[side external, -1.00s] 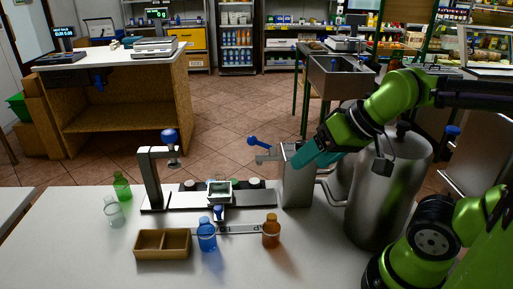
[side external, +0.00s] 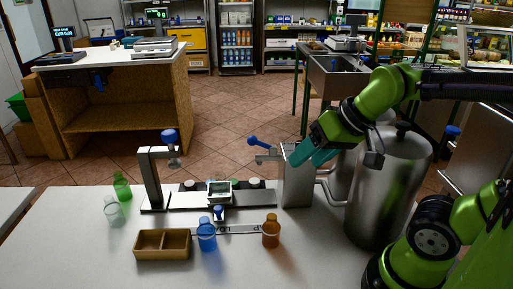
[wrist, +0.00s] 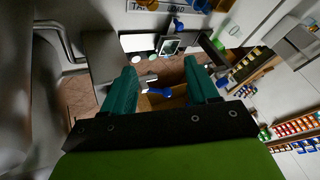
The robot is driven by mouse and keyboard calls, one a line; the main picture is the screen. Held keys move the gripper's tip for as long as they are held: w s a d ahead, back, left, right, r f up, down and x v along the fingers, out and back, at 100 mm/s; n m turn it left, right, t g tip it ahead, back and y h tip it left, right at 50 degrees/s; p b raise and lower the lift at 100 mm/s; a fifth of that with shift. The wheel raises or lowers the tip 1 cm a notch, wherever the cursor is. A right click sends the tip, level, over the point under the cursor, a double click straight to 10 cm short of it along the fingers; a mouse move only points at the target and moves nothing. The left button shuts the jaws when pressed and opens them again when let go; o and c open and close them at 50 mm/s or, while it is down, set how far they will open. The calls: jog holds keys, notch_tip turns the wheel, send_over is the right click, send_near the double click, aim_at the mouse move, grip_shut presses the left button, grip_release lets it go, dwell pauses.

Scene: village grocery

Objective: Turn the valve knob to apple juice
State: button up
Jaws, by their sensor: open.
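A blue-handled lever (side external: 258,141), which looks like the valve knob, sticks out to the left near the top of the grey metal dispenser (side external: 297,184). In the wrist view its blue handle (wrist: 160,92) shows between my two teal fingers. My gripper (side external: 305,156) is open and empty, at the right of the lever beside the top of the dispenser. The fingers also show in the wrist view (wrist: 162,75), spread apart and not visibly touching the handle. No apple juice label can be read. My fingers hide part of the dispenser top.
A steel tank (side external: 385,190) stands right of the dispenser, joined by pipes. Green, clear, blue (side external: 207,235) and orange bottles (side external: 271,231) and a wooden tray (side external: 148,246) occupy the counter.

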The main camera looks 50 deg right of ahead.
jog(key=shift+w+d+r+n+g+h, duration=1.05)
jog(key=shift+w+d+r+g, duration=2.35)
jog(key=shift+w+d+r, duration=2.65)
jog(key=f, duration=0.6)
jog(key=s+d+f, duration=0.1)
jog(key=f, duration=1.1)
jog(key=shift+s+d+f, duration=0.1)
jog(key=shift+s+d, duration=0.1)
jog(key=shift+d, duration=0.05)
